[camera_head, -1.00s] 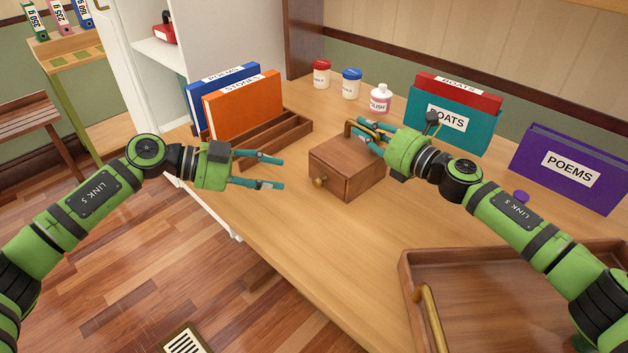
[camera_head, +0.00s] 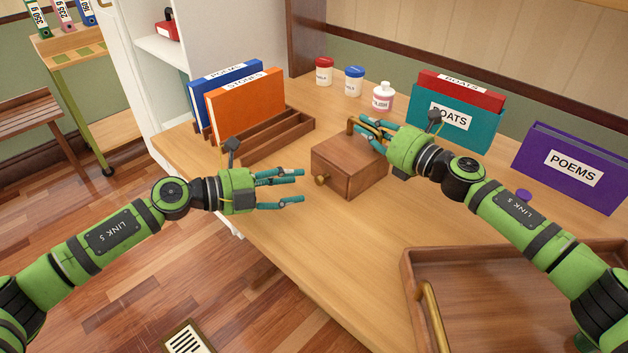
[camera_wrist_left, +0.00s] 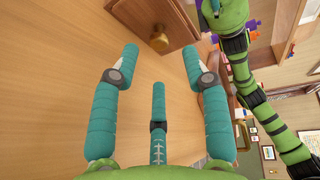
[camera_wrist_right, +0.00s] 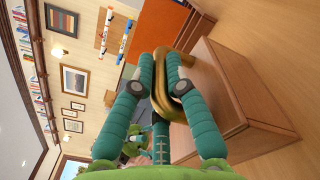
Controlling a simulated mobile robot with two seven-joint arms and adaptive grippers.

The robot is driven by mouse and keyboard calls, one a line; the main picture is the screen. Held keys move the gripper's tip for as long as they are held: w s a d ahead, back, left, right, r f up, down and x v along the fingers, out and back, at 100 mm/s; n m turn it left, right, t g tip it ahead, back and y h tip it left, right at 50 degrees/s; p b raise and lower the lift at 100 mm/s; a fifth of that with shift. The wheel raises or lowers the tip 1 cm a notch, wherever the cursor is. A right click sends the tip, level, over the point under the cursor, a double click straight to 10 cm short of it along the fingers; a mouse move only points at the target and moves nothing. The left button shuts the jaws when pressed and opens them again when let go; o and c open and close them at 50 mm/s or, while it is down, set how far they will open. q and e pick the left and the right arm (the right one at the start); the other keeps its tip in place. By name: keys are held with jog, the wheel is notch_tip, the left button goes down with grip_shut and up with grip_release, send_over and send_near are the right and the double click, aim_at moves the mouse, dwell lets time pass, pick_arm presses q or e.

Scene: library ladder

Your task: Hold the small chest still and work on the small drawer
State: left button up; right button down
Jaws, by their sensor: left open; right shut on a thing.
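The small wooden chest (camera_head: 350,166) stands on the desk in the head view, with a brass handle (camera_wrist_right: 168,84) on its top. Its small drawer (camera_head: 330,178) is closed and has a round brass knob (camera_head: 320,180). My right gripper (camera_head: 372,130) is shut on the brass handle. My left gripper (camera_head: 301,186) is open and empty, just left of the knob and apart from it. In the left wrist view the knob (camera_wrist_left: 159,42) shows ahead, beyond the open fingers.
Behind my left gripper is a wooden rack (camera_head: 285,135) with blue and orange books. A wooden tray (camera_head: 480,270) lies front right. Desk in front of the chest is clear.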

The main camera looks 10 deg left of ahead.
aim_at(317, 182)
pick_arm(q)
jog(key=x, duration=0.5)
jog(key=shift+w+d, duration=0.2)
jog(key=shift+d, duration=0.15)
grip_shut()
jog(key=shift+f, duration=0.1)
